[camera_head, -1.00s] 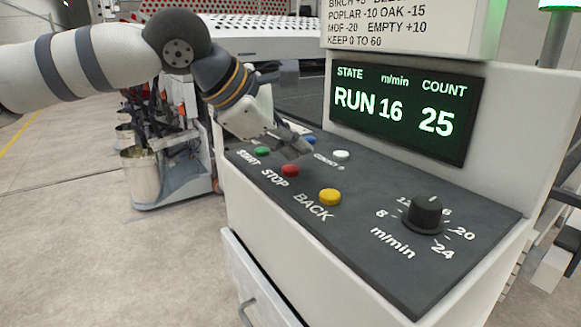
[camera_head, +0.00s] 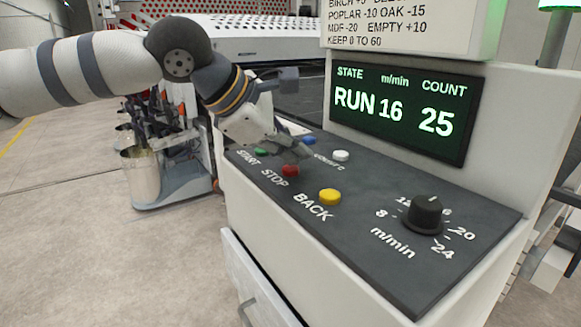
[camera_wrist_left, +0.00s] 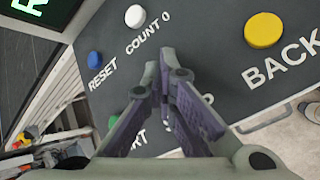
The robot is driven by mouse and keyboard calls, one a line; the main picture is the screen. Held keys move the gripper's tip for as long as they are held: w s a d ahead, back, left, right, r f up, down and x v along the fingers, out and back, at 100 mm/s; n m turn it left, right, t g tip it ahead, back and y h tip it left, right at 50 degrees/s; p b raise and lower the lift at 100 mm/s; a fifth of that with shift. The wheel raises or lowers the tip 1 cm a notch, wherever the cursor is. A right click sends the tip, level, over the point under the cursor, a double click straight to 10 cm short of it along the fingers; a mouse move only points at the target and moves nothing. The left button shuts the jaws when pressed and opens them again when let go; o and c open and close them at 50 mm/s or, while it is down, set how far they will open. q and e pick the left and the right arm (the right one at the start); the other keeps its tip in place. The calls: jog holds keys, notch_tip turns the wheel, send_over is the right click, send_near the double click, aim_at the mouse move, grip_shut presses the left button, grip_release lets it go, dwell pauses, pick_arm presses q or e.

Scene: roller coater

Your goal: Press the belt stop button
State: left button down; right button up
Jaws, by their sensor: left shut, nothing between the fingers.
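The red STOP button (camera_head: 290,170) sits on the dark sloped control panel, between the green START button (camera_head: 261,151) and the yellow BACK button (camera_head: 330,197). My left gripper (camera_head: 306,153) is shut and empty. It hangs over the panel just behind the red button in the head view; I cannot tell whether it touches the panel. In the left wrist view, the shut fingers (camera_wrist_left: 162,62) cover part of the STOP label, and the red button is hidden. The display (camera_head: 405,112) reads RUN, 16 m/min and count 25. My right gripper is not in view.
A white COUNT 0 button (camera_head: 341,155) and a blue RESET button (camera_wrist_left: 95,58) lie near the fingers. A black speed knob (camera_head: 425,213) stands at the panel's right. The display housing rises behind the panel. A cart with a bucket (camera_head: 141,172) stands at the left.

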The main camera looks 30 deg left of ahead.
aim_at(292, 169)
pick_arm(q)
jog(key=shift+f, duration=0.5)
dwell(0.5)
jog(key=shift+r, duration=0.9)
jog(key=shift+r, duration=2.55)
